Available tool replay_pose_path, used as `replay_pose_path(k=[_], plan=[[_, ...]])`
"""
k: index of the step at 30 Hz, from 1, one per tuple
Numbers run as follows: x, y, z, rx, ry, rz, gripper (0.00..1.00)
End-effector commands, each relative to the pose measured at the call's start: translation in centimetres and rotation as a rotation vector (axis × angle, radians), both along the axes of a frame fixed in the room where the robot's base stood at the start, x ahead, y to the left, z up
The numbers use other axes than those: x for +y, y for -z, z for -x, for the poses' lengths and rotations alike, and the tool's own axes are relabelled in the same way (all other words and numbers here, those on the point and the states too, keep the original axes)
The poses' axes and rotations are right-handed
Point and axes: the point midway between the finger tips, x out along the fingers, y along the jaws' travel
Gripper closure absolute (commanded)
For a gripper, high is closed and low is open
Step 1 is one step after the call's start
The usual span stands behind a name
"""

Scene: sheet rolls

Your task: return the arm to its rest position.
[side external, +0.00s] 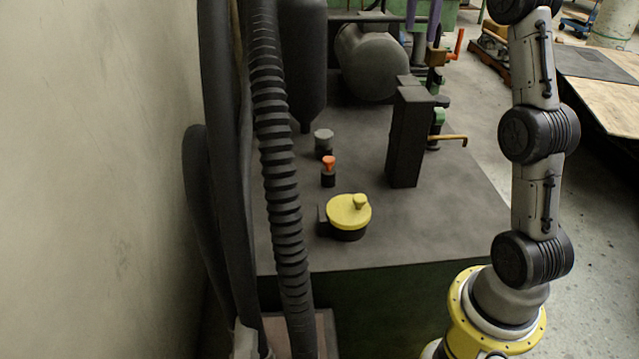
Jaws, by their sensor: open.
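My arm (535,185) rises nearly straight up on the right from its yellow base (495,315). Its upper joint is cut off by the top edge of the picture. My gripper is outside the picture, so what it is near cannot be seen. No sheet roll can be made out in this view.
A dark machine top (440,225) left of my arm bears a yellow-lidded round pot (348,211), a red knob (328,163), a grey knob (323,138) and a tall dark block (407,135). A ribbed hose (277,150) hangs at left. A plywood-edged table (605,75) stands behind right.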

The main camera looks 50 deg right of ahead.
Motion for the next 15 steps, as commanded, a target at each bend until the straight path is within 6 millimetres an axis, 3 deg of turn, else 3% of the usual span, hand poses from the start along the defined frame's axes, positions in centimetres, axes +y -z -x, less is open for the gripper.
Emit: replay_pose_path(k=[1, 7, 11, 15], plan=[[2.7, -1.4, 0.4, -0.019, -0.059, 0.013, 0.1], [11.3, -4.2, 3.1, -0.09, -0.326, 0.063, 0.1], [16.1, -4.4, 5.9, -0.138, -0.532, 0.098, 0.1], [20.3, -3.3, 9.4, -0.191, -0.774, 0.143, 0.1]])
